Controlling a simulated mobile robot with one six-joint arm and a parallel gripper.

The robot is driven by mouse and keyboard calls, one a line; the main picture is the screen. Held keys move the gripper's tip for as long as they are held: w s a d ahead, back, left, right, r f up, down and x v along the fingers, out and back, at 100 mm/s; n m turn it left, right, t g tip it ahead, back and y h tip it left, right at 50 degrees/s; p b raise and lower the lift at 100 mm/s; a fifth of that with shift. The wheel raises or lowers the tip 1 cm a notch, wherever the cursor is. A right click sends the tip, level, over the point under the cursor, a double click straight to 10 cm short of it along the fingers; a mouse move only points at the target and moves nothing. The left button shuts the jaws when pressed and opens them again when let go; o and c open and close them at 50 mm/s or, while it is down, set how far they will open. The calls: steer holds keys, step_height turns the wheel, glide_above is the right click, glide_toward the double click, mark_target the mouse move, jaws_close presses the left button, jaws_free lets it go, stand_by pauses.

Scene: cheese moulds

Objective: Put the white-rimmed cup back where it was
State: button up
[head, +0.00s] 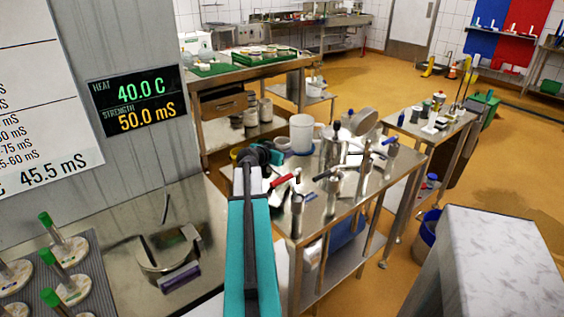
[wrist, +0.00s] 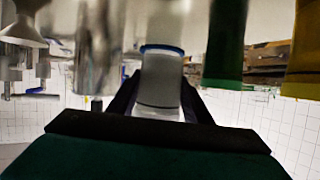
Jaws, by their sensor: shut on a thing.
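In the wrist view my gripper (wrist: 158,95) has its two dark fingers on either side of a pale, greyish cup (wrist: 161,78) and is shut on it. The cup has a blue ring at its upper end in this picture, and a thin dark line with a whitish edge near its lower end. In the head view my gripper (head: 262,155) is a dark shape at the end of my teal arm, over the near left end of the steel table (head: 318,228). The held cup cannot be made out there.
A white container (head: 301,133) stands on the steel table just beyond my gripper. Red-handled (head: 283,180) and other metal tools crowd the table to the right. In the wrist view a green cylinder (wrist: 225,40) and a yellow one (wrist: 303,50) show at right, metal ones at left.

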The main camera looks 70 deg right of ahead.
steer(key=shift+f, duration=2.35)
steer(key=shift+f+b, duration=0.15)
steer(key=shift+b, duration=0.25)
steer(key=o, duration=1.1)
steer(key=shift+p, duration=0.9)
